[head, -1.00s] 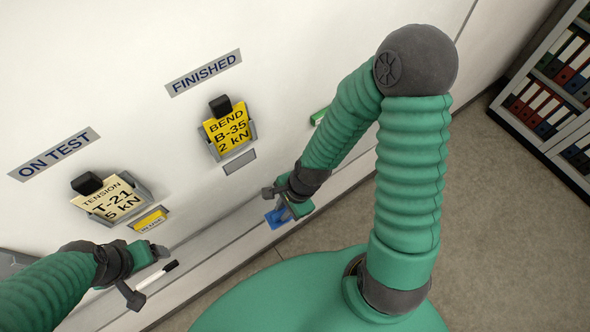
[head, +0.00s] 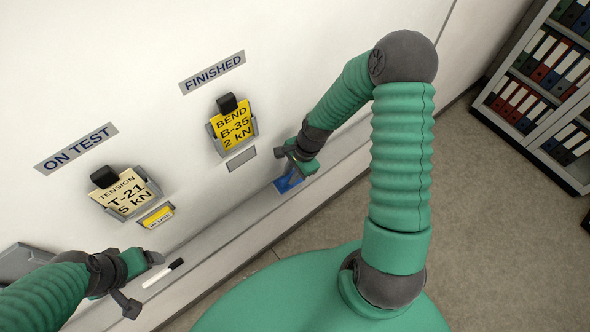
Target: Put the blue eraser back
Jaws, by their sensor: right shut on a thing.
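The blue eraser (head: 288,182) is at the jaws of my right gripper (head: 298,163), low in front of the white board, by the ledge (head: 235,215) along its foot. My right gripper is shut on it and covers its upper part. I cannot tell whether the eraser touches the ledge. My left gripper (head: 144,282) is at the lower left with its two fingers spread apart, and it holds nothing.
A black and white marker (head: 163,272) lies by the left gripper's fingers. Card holders with a TENSION card (head: 126,193) and a BEND card (head: 233,124) hang on the board under ON TEST and FINISHED signs. A grey tray (head: 22,260) is at the left.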

